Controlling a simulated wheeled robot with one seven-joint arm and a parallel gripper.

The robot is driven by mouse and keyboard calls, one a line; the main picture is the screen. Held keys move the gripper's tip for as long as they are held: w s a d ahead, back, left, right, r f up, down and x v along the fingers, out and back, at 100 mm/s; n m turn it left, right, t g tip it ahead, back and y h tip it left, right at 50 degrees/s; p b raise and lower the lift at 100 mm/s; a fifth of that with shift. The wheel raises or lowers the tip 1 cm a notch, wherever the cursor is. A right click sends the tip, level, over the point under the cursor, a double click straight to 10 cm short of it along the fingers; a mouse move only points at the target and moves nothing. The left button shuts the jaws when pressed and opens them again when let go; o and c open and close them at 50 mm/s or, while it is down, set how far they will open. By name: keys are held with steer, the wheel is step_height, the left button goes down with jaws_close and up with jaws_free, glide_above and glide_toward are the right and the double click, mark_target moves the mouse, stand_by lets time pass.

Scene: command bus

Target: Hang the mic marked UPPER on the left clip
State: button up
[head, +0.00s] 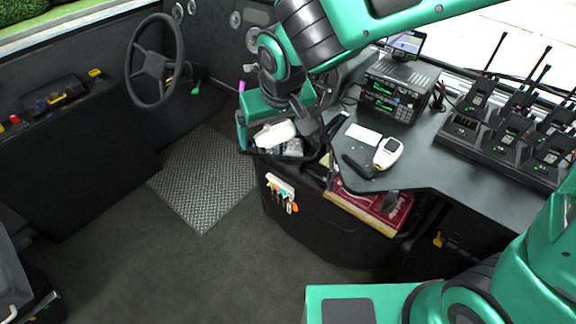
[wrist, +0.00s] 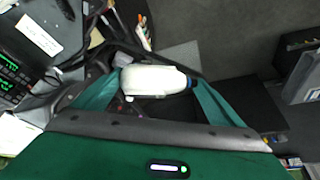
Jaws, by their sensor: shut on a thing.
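My gripper (head: 270,138) is at the left edge of the desk, pointing down. In the wrist view its two teal fingers (wrist: 158,92) stand at the two ends of a white bottle-like thing (wrist: 155,80) with a blue tip, and seem shut on it. In the head view this white thing (head: 273,134) shows below the gripper body, over a dark holder with clutter. No mic with a readable UPPER mark shows. A black elongated thing (head: 357,167) lies on the desk; I cannot tell whether it is a mic. I cannot make out the left clip.
Stacked radios (head: 392,97) with green displays stand on the desk (head: 440,185). A white handheld device (head: 388,152) and a white card (head: 363,135) lie before them. Walkie-talkies fill a charger (head: 500,150) at right. A steering wheel (head: 155,65) is at upper left. Floor at left is clear.

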steer(key=shift+w, duration=0.5)
steer(key=s+d+f+n+t+h, duration=0.1)
steer(key=d+f+t+h, duration=0.3)
steer(key=f, duration=0.7)
steer(key=d+f+n+t+h, duration=0.15)
steer(key=f+h, duration=0.45)
steer(key=f, duration=0.6)
step_height(320, 180, up, 6)
steer(key=a+n+t, duration=0.1)
steer(key=n+t, duration=0.3)
steer(key=t, duration=0.2)
steer(key=w+d+f, duration=0.1)
steer(key=d+f, duration=0.2)
steer(key=d, duration=0.4)
steer(key=shift+w+d, duration=0.15)
steer(key=shift+w, duration=0.15)
steer(key=shift+s+r, duration=0.1)
steer(key=shift+s, duration=0.1)
